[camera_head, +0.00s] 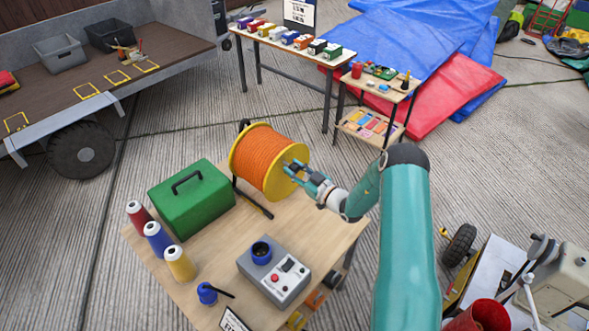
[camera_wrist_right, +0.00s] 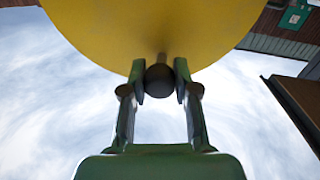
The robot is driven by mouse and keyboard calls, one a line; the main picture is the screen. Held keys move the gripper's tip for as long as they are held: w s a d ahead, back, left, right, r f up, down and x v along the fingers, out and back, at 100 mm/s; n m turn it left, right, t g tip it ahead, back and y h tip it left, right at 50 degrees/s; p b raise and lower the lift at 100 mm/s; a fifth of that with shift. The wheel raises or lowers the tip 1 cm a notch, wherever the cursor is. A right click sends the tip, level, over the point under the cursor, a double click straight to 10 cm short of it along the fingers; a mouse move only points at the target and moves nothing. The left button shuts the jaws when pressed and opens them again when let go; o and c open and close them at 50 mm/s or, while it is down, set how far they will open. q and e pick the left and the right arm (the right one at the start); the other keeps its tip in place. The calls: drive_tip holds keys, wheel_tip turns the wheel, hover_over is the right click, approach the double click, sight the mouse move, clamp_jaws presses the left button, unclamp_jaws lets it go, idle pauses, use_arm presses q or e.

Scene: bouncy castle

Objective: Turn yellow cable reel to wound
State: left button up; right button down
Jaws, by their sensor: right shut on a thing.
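The yellow cable reel (camera_head: 244,148) stands on its frame at the back of the wooden table, with orange cable (camera_head: 266,158) wound round its drum. My right gripper (camera_head: 293,169) is at the reel's right flange. In the right wrist view, the reel's yellow flange (camera_wrist_right: 150,30) fills the top, and a dark round knob (camera_wrist_right: 159,80) sits between the fingers of my right gripper (camera_wrist_right: 159,82). The gripper is shut on this knob. My left gripper is not in view.
On the wooden table (camera_head: 215,270) are a green case (camera_head: 190,200), red, blue and yellow spools (camera_head: 157,238) and a grey control box (camera_head: 275,270). Another table (camera_head: 290,45) with small coloured boxes and a small shelf (camera_head: 378,90) stand behind. A truck bed (camera_head: 100,75) is at left.

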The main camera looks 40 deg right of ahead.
drive_tip(key=shift+s+f, duration=0.1)
drive_tip(key=shift+f, duration=0.15)
drive_tip(key=c, duration=0.8)
unclamp_jaws()
drive_tip(key=shift+c, duration=0.2)
drive_tip(key=shift+r, duration=0.1)
drive_tip(key=s, duration=1.1)
drive_tip(key=shift+s+d, duration=0.15)
drive_tip(key=shift+s, duration=0.25)
